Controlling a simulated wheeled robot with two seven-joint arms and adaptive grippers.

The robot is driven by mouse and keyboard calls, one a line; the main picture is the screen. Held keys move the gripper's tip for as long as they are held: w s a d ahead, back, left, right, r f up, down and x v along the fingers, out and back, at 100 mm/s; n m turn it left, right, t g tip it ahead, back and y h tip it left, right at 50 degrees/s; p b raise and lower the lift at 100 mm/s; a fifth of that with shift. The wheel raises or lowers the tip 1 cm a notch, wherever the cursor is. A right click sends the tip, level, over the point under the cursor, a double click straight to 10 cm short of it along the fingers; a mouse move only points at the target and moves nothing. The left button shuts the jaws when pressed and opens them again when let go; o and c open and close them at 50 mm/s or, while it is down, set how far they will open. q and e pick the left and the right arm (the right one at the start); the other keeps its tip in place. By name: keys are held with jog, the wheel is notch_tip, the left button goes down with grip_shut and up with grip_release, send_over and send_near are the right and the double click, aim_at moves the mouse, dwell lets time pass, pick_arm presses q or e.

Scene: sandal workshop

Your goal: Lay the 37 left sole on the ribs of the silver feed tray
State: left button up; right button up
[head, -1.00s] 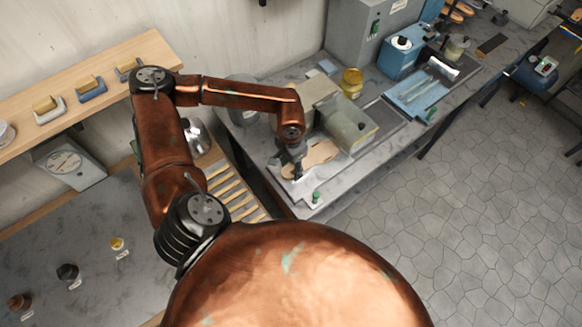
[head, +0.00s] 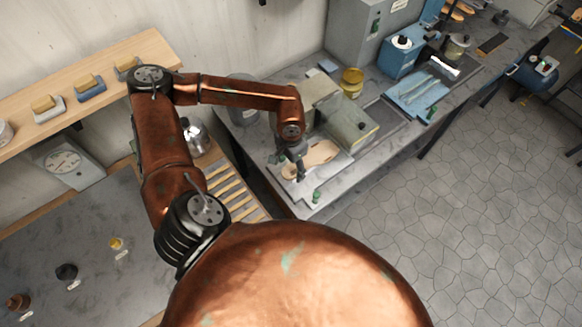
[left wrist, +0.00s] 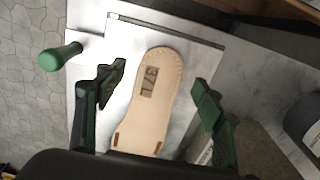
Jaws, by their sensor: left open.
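The tan sole (left wrist: 150,100), marked "37 L", lies on the pale silver feed tray (left wrist: 190,48) in the left wrist view, its rounded end toward the tray's far edge. In the head view the sole (head: 322,152) is on the tray beside the boxy machine, partly hidden by my gripper. My left gripper (left wrist: 158,98) is open, with one green-padded finger on each side of the sole and a gap on both sides. In the head view my left gripper (head: 299,172) is just over the sole's near end. The tray's ribs cannot be made out. My right gripper is not in view.
A green-knobbed handle (left wrist: 62,56) stands beside the tray; it also shows in the head view (head: 316,197). The boxy machine (head: 350,122) closes off the tray's far side. A slatted wooden rack (head: 232,190) is left of the bench. A yellow jar (head: 352,82) stands behind.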

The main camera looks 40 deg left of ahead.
pick_arm(q)
notch_tip(320, 180, up, 11)
dwell(0.3)
notch_tip(320, 180, down, 12)
jog(key=shift+r, duration=0.25)
dwell(0.6)
